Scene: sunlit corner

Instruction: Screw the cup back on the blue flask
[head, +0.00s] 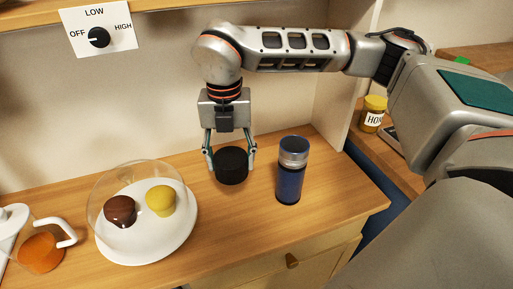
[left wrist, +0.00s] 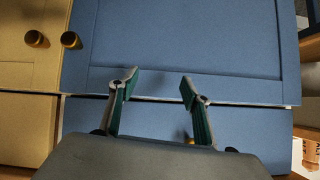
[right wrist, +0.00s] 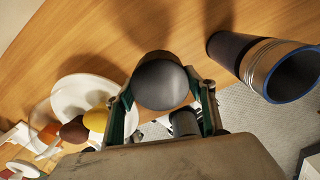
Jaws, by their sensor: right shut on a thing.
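The blue flask (head: 290,185) stands upright on the wooden counter, with a silver collar at its top. In the right wrist view the flask (right wrist: 232,50) shows at upper right, its mouth open and bare. The black cup (head: 231,167) is left of the flask, apart from it. My right gripper (head: 231,160) points down and is shut on the cup's sides; the cup (right wrist: 160,82) also shows between the fingers in the right wrist view. I cannot tell if it touches the counter. My left gripper (left wrist: 157,87) is open and empty before blue cabinet doors.
A white plate (head: 150,248) with a brown and a yellow cake under a clear dome stands left of the cup. A jug with orange liquid (head: 40,252) is at far left. A honey jar (head: 373,113) stands beyond the upright panel (head: 345,90). The counter's front is clear.

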